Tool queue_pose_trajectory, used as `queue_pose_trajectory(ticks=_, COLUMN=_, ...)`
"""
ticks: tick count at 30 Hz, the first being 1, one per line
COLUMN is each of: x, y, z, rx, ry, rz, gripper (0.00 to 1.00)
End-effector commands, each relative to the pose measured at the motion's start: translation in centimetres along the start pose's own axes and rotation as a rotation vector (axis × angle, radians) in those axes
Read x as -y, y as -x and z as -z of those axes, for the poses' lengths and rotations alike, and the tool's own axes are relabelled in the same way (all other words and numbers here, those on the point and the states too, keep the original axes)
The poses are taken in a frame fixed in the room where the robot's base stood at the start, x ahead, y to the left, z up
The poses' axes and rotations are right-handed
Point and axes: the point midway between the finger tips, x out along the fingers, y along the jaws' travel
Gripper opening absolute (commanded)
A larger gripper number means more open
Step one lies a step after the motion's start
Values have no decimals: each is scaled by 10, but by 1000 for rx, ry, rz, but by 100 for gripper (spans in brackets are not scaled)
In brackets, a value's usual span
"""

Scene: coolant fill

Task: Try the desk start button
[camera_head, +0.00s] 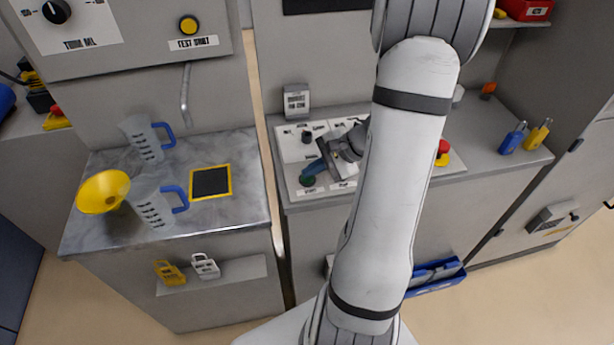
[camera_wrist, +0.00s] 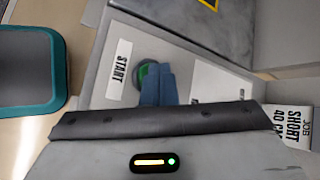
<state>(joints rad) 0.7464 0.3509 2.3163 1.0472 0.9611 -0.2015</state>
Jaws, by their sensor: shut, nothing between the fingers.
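The green start button (camera_head: 307,181) sits at the front left corner of the desk's control panel (camera_head: 292,153). In the wrist view the green button (camera_wrist: 143,72) lies beside the START label (camera_wrist: 119,69), partly hidden behind my fingers. My gripper (camera_head: 314,169) is shut and empty, its blue fingers pointing down at the button. In the wrist view the fingertips of my gripper (camera_wrist: 153,66) overlap the button's edge. I cannot tell whether they touch it or whether it is pressed in.
A red stop button (camera_head: 443,147) is on the panel's right side, beyond my arm. A small sign (camera_head: 296,101) stands behind the panel. Left, a bench (camera_head: 235,150) holds jugs (camera_head: 153,208) and a yellow funnel (camera_head: 103,191).

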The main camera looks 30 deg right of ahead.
Motion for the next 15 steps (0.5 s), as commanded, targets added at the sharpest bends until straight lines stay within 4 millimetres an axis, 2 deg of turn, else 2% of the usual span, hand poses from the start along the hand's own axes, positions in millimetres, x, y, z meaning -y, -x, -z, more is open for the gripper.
queue_pose_trajectory(ticks=15, x=2, y=3, z=-2, rx=0, ry=1, rz=-1, gripper=0)
